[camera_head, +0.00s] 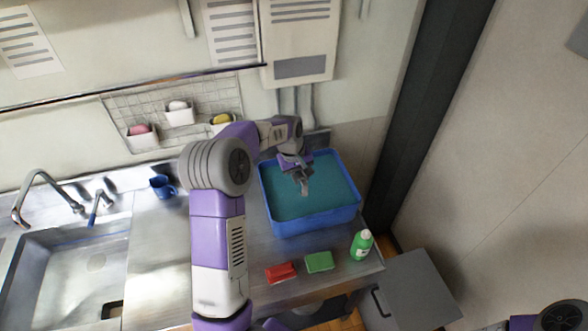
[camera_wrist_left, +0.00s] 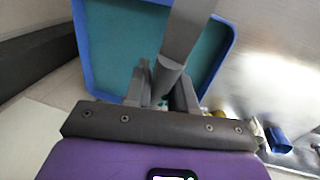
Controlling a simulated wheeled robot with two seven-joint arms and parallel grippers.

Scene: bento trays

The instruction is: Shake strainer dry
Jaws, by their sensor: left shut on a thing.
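My left gripper (camera_head: 303,186) is over the blue tub (camera_head: 312,224) of teal water, pointing down. In the left wrist view the gripper (camera_wrist_left: 163,92) is shut on a grey bar (camera_wrist_left: 188,32), which looks like the handle of the strainer. The bar extends away from the fingers over the tub. The strainer's bowl cannot be made out in either view, so I cannot tell whether it is in the water or above it. My right gripper is not in view.
A red sponge (camera_head: 281,272), a green sponge (camera_head: 319,262) and a green bottle (camera_head: 362,244) stand in front of the tub. A sink (camera_head: 66,270) with a faucet (camera_head: 45,195) is at left. A blue mug (camera_head: 162,187) stands near the wall.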

